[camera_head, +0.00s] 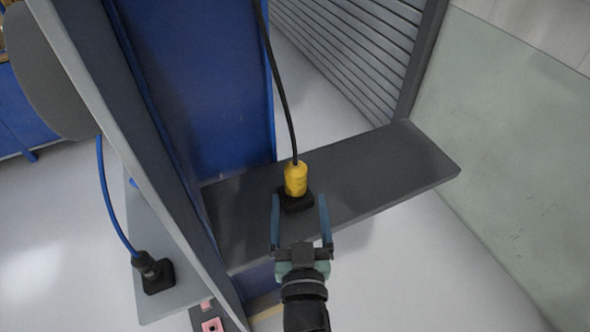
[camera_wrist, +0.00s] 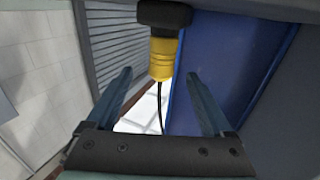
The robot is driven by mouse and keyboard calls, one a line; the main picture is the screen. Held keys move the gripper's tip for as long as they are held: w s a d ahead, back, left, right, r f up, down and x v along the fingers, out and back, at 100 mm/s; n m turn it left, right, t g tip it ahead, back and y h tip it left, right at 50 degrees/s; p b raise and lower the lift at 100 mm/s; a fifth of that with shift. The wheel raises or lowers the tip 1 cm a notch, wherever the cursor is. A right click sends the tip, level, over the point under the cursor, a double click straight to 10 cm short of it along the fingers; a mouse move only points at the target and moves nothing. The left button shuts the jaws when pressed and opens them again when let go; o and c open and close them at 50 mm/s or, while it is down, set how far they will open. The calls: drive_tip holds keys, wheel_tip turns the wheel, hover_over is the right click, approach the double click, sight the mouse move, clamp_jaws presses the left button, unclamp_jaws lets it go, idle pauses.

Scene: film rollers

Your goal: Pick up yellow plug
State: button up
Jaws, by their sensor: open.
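The yellow plug (camera_head: 296,179) stands upright in a black socket base (camera_head: 296,200) on the dark grey shelf, with a black cable running up from its top. My gripper (camera_head: 299,205) is open, its two blue fingers pointing toward the plug, with the black base between their tips in the head view. In the wrist view the yellow plug (camera_wrist: 163,58) shows beyond and between the fingers (camera_wrist: 157,85), under the black base (camera_wrist: 164,14) at the top edge. The fingers hold nothing. I cannot tell whether they touch the base.
The grey shelf (camera_head: 400,160) is bare on its right side. A blue panel (camera_head: 205,90) rises behind the shelf at left. A black plug with a blue cable (camera_head: 148,265) sits on a lower grey ledge at left. A slatted shutter (camera_head: 350,50) and pale wall (camera_head: 510,150) stand at right.

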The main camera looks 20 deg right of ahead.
sight(296, 184)
drive_tip(key=shift+p+x, duration=0.8)
drive_tip(key=shift+x, duration=3)
drive_tip(key=shift+a+f, duration=0.1)
drive_tip(key=shift+a, duration=0.05)
clamp_jaws()
